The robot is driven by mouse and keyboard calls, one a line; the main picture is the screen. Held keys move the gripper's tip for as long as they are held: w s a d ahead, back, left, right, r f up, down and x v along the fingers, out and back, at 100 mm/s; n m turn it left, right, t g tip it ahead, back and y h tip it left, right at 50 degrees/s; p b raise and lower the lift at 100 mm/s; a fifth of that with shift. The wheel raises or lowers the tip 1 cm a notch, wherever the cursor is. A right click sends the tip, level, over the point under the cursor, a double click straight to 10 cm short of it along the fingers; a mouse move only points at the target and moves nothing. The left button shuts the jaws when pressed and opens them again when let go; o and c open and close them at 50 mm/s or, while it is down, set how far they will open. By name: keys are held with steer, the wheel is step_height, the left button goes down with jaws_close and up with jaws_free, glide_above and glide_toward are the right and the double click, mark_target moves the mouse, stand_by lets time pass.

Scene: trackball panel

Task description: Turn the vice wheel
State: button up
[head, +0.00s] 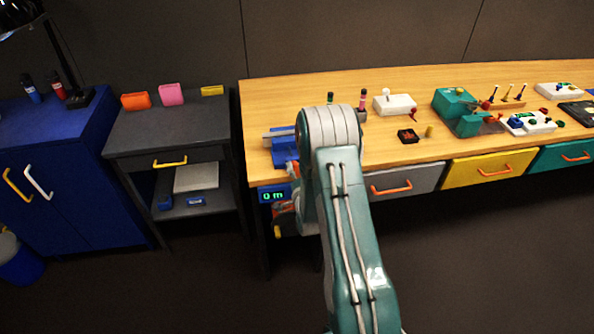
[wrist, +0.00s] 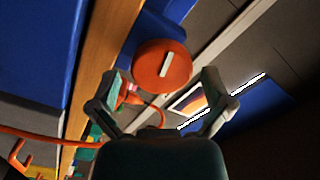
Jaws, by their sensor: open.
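The vice wheel (wrist: 150,62) is a round orange disc with a pale bar across its face, in the upper middle of the wrist view. The blue vice (head: 284,148) sits at the left front edge of the wooden bench in the head view. My gripper (wrist: 161,80) is open, with one finger on each side of the wheel in the picture. The wheel appears beyond the fingertips, and I see no clear contact. In the head view my arm hides most of the wheel and gripper.
The wooden bench (head: 440,86) holds a white box (head: 394,104), a teal device (head: 457,106) and several small panels to the right. A small display (head: 273,196) hangs below the vice. A dark side table (head: 165,130) stands left. An orange cable (wrist: 40,137) runs near my gripper.

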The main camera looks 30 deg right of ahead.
steer(key=v, duration=1.1)
steer(key=shift+s, duration=0.3)
steer(key=shift+a, duration=0.1)
